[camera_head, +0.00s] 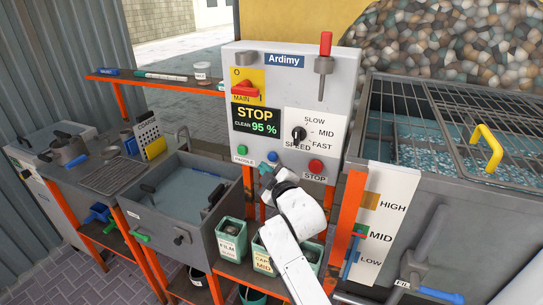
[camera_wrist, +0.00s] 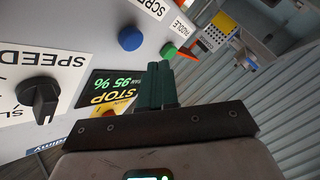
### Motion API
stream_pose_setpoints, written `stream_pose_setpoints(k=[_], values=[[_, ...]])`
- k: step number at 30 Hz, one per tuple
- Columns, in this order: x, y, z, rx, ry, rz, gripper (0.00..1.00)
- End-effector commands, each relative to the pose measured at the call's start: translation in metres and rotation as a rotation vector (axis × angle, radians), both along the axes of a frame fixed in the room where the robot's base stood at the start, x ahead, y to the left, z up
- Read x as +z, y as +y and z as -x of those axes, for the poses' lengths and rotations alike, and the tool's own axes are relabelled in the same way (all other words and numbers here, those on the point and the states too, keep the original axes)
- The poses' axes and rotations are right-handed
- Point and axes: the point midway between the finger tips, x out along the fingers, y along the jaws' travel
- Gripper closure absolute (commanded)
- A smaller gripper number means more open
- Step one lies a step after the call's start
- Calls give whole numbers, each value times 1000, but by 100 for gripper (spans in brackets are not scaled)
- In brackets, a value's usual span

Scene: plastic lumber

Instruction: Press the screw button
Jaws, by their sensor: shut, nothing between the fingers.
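The blue button (camera_head: 272,156) is on the lower front of the grey control panel (camera_head: 340,85), between the green button (camera_head: 241,150) and the red stop button (camera_head: 315,166). In the wrist view the blue button (camera_wrist: 130,39) is beside a partly cut-off label (camera_wrist: 146,8) reading "SCRE". The green button (camera_wrist: 168,50) is by the "PADDLE" label. My gripper (camera_head: 264,168) is shut and empty, just below the blue button in the head view and hiding its label. In the wrist view my teal fingers (camera_wrist: 156,66) point near the green button. I see no contact with either button.
The panel also bears a speed knob (camera_head: 298,134), a red main switch (camera_head: 245,89) and a red-handled lever (camera_head: 325,60). A grey basin (camera_head: 150,220) stands left, green bins (camera_head: 231,238) below, and a level gauge (camera_head: 375,230) right.

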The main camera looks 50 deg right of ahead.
Motion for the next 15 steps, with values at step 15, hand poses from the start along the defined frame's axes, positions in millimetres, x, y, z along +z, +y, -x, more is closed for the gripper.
stream_pose_setpoints(k=[15], values=[[0,-17,-6,-1,0,-1,100]])
